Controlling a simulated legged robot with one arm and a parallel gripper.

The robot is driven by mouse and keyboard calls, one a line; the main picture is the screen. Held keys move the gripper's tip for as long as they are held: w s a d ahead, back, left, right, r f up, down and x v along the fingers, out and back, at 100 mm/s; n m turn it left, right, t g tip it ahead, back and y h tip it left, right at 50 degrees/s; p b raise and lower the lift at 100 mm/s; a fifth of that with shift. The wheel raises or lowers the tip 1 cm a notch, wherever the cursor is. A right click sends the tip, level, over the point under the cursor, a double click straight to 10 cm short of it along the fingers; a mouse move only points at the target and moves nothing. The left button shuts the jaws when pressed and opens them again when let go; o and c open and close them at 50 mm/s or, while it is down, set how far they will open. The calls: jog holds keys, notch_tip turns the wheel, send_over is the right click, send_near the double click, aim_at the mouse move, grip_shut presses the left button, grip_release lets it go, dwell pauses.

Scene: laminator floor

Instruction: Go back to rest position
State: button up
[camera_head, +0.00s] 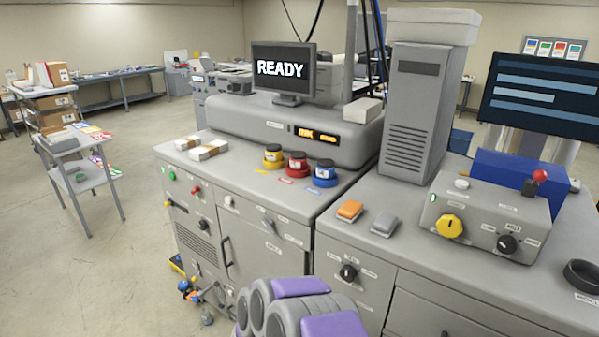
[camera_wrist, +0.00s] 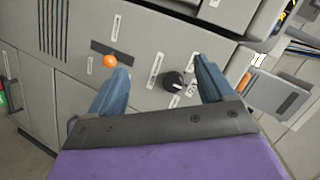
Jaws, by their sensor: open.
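My gripper (camera_wrist: 162,85) shows in the wrist view with two blue fingers spread apart and nothing between them. It faces the grey front panel of the machine (camera_wrist: 140,45). A black knob (camera_wrist: 174,80) lies beyond the gap between the fingers, close to the right finger in the picture. An orange ball knob on a slot (camera_wrist: 110,61) is beyond the left finger. I cannot tell how far the fingertips are from the panel. In the head view my grey and purple arm is folded low in front of the machine (camera_head: 270,230); the fingers do not show there.
The machine top carries yellow, red and blue ink pots (camera_head: 298,161), a monitor reading READY (camera_head: 282,68) and a control box with a yellow knob (camera_head: 485,215). A cart with papers (camera_head: 85,150) stands at left. Open concrete floor (camera_head: 100,270) lies left of the machine.

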jog(key=s+a+r+n+g+y, duration=0.1)
jog(key=a+r+n+g+y, duration=0.1)
jog(key=a+r+n+y, duration=0.45)
jog(key=s+r+n+g+y, duration=0.4)
jog(key=s+r, duration=0.4)
jog(key=s, duration=0.1)
jog(key=s+d+r+n+g+h, duration=0.1)
jog(key=s+d+n+g, duration=0.1)
jog(key=s+d, duration=0.5)
jog(key=s+d+r+n+g+h, duration=0.2)
jog(key=s+d, duration=0.5)
jog(key=s, duration=0.7)
jog(key=s+d+r+n+g+h, duration=0.2)
jog(key=s+d+n+g, duration=0.1)
jog(key=s+d, duration=0.5)
jog(key=s+g, duration=0.1)
jog(key=s, duration=0.2)
jog(key=shift+s+g, duration=0.25)
jog(key=shift+g, duration=0.05)
jog(key=shift+f, duration=0.1)
jog(key=shift+c, duration=0.4)
